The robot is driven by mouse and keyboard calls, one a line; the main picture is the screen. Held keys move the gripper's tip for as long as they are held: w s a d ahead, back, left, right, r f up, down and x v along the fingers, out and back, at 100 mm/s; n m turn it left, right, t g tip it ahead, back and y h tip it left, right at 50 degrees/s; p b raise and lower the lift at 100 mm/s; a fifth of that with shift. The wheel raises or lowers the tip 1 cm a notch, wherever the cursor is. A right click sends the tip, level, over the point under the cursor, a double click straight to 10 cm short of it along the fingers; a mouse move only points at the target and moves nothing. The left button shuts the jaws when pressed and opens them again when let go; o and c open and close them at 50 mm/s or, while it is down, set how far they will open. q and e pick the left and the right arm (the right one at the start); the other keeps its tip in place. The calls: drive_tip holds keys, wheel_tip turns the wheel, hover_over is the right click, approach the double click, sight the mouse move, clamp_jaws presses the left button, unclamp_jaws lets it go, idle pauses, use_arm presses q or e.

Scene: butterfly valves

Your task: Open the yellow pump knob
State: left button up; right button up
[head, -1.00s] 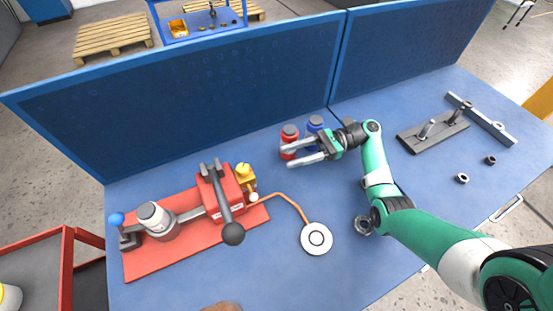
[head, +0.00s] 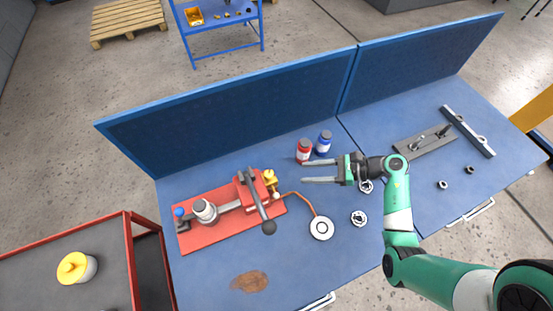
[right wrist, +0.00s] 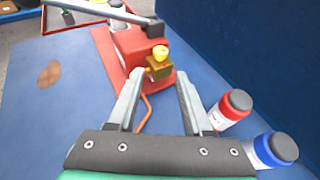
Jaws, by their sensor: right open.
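The yellow pump knob (head: 269,175) sits at the right end of the red pump (head: 249,188), which is on a red base plate (head: 212,231). In the right wrist view the knob (right wrist: 159,53) stands on a brass-coloured block beyond the fingertips. My right gripper (head: 303,172) is open and empty, its fingers pointing left toward the knob with a clear gap between. In the right wrist view its fingers (right wrist: 160,85) are spread, with the knob near the line between them. My left gripper is not in view.
A red bottle (head: 304,151) and a blue bottle (head: 323,143) stand close behind my right gripper. An orange hose runs from the pump to a round white gauge (head: 321,228). A black-knobbed lever (head: 258,203) sticks out forward. A blue panel (head: 240,115) borders the back.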

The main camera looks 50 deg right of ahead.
sight(272, 174)
drive_tip(key=b+x, duration=0.1)
drive_tip(key=x, duration=1)
drive_tip(key=shift+w+f, duration=0.2)
drive_tip(key=shift+f, duration=0.05)
drive_tip(key=shift+c, duration=0.2)
clamp_jaws()
